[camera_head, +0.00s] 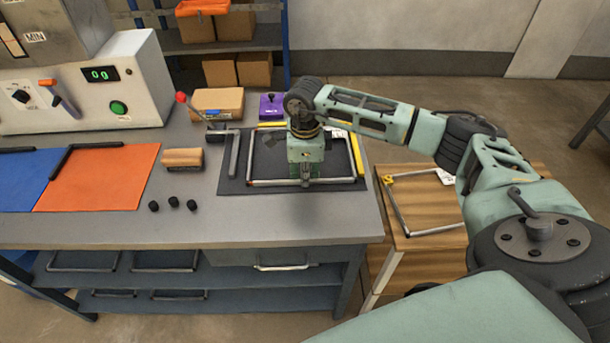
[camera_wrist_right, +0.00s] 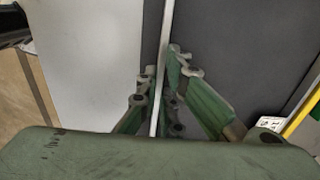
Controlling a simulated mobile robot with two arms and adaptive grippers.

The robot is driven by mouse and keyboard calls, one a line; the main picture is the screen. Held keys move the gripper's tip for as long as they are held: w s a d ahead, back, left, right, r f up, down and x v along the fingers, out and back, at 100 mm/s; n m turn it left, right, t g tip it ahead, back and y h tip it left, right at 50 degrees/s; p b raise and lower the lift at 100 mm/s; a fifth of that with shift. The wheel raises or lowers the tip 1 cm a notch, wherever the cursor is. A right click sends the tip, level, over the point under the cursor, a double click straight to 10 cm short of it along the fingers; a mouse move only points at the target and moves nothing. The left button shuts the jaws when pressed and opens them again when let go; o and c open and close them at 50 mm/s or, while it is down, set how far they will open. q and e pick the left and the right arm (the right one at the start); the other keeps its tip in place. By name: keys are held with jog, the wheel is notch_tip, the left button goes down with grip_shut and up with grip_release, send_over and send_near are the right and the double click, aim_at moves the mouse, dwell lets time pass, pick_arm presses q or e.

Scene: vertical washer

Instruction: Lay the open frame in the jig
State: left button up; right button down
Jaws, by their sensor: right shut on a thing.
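My right gripper (camera_head: 305,178) points down and is shut on the near bar of a thin silver open frame (camera_head: 270,183). The frame is over the dark mat of the jig (camera_head: 233,187), with its near bar roughly along the mat's front edge. Yellow strips (camera_head: 357,155) border the mat at the right and back. In the right wrist view, the frame's bar (camera_wrist_right: 165,45) runs between the fingers (camera_wrist_right: 160,100), above the dark mat. I cannot tell whether the frame touches the mat. My arm hides part of its far side. My left gripper is not in view.
A grey bar (camera_head: 234,155) lies at the jig's left. A brown-topped block (camera_head: 183,158), several black knobs (camera_head: 173,202) and a red-knobbed lever (camera_head: 182,98) are further left. Another open frame (camera_head: 437,230) lies on the wooden table (camera_head: 440,265) at right. A purple box (camera_head: 271,105) stands behind.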

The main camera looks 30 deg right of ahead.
jog(key=shift+w+d+b, duration=0.15)
jog(key=shift+w+b, duration=0.1)
jog(key=shift+b, duration=0.05)
dwell(0.4)
jog(key=c, duration=1.8)
grip_release()
jog(key=shift+c, duration=0.2)
jog(key=shift+r, duration=0.15)
notch_tip(320, 180, up, 8)
jog(key=p, duration=0.5)
